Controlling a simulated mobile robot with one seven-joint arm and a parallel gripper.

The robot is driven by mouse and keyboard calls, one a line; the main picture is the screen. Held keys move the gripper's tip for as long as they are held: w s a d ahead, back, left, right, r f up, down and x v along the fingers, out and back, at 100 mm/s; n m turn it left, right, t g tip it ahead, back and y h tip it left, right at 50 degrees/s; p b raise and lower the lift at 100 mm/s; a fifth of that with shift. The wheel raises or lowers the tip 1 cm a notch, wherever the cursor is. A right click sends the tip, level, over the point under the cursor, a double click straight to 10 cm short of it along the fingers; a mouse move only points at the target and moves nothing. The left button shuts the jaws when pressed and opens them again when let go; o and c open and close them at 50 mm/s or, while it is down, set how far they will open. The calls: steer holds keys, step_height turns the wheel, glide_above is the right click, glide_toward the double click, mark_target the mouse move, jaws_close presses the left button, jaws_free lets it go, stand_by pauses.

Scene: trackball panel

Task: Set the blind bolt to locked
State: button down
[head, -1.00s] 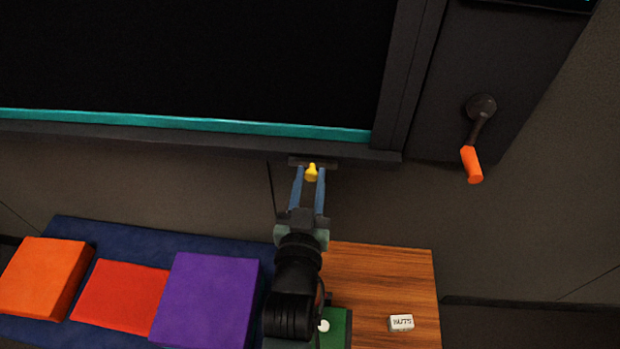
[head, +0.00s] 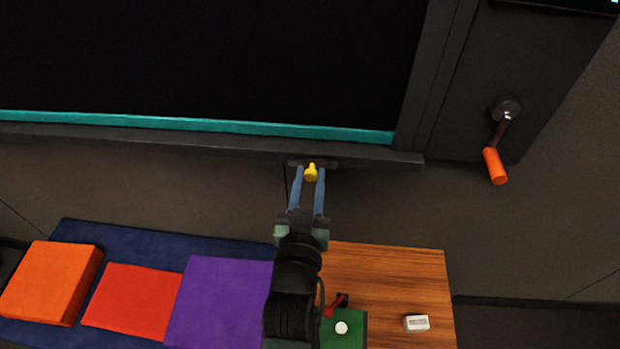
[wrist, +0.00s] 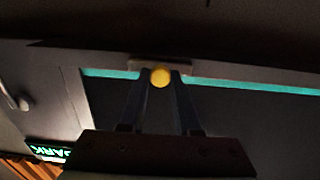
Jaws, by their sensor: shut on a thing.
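The bolt is a yellow knob (head: 311,173) on a short dark bar (head: 329,163) at the lower edge of the dark frame (head: 200,143), left of its lower right corner. Above it is the black blind (head: 200,60) with a teal bottom strip (head: 260,130). My gripper (head: 310,178) reaches up from below, its two blue fingers shut on the knob, one on each side. The wrist view also shows the knob (wrist: 160,77) between the fingertips, against the bar (wrist: 136,65). No locked or open marking is readable near the bolt.
A crank with an orange handle (head: 495,166) hangs on the right panel. Below stand a wooden top (head: 390,270) with a small white box (head: 416,323) and a green base (head: 352,328) with a white ball, and orange (head: 50,283), red (head: 132,302) and purple (head: 220,305) blocks.

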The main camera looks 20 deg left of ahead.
steer(key=c, duration=0.6)
jaws_free()
steer(key=shift+s+a, duration=0.15)
steer(key=shift+a, duration=0.25)
steer(key=shift+c, duration=0.2)
steer(key=shift+d, duration=0.15)
steer(key=b+v, duration=0.1)
steer(key=v, duration=1.2)
